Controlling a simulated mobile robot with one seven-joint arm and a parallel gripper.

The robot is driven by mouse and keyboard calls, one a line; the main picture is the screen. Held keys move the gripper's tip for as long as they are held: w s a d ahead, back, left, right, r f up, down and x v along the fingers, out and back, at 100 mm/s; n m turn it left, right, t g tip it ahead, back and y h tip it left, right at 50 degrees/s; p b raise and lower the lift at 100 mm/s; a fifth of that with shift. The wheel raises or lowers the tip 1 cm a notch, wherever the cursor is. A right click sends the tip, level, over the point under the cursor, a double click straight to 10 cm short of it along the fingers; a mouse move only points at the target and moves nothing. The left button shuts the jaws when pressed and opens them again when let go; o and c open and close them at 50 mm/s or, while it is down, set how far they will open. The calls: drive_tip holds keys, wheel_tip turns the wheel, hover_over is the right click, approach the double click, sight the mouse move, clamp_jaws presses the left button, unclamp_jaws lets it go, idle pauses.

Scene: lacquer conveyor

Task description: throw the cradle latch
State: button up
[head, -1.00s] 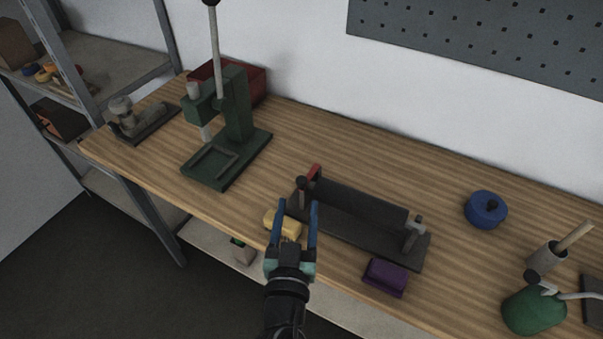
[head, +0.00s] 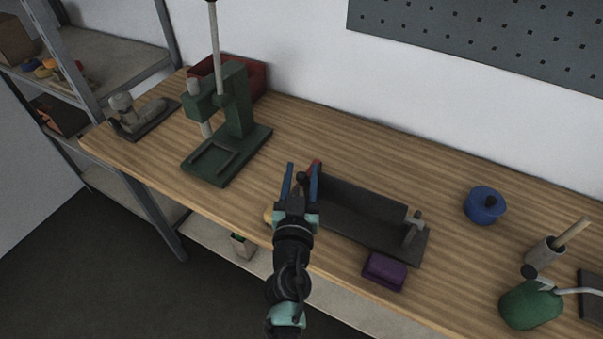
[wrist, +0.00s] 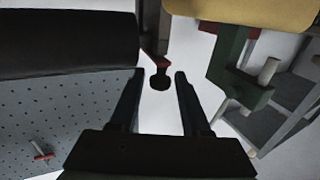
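The dark cradle (head: 360,203) stands on the bench with a long dark bar across it. At its left end is the latch, a red lever (head: 316,162) with a dark round knob (head: 302,178). In the wrist view the knob (wrist: 160,82) hangs between the tips of my open fingers, with a gap visible on both sides. My gripper (head: 302,168) is at the left end of the cradle, and its blue fingers straddle the knob in the head view. It also shows open in the wrist view (wrist: 158,75). My right finger partly hides the red lever.
A purple block (head: 384,271) lies in front of the cradle. A green press (head: 235,115) stands to the left, a blue round container (head: 485,205) to the right. Bench space between press and cradle is clear.

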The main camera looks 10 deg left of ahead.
clamp_jaws()
idle(1.2)
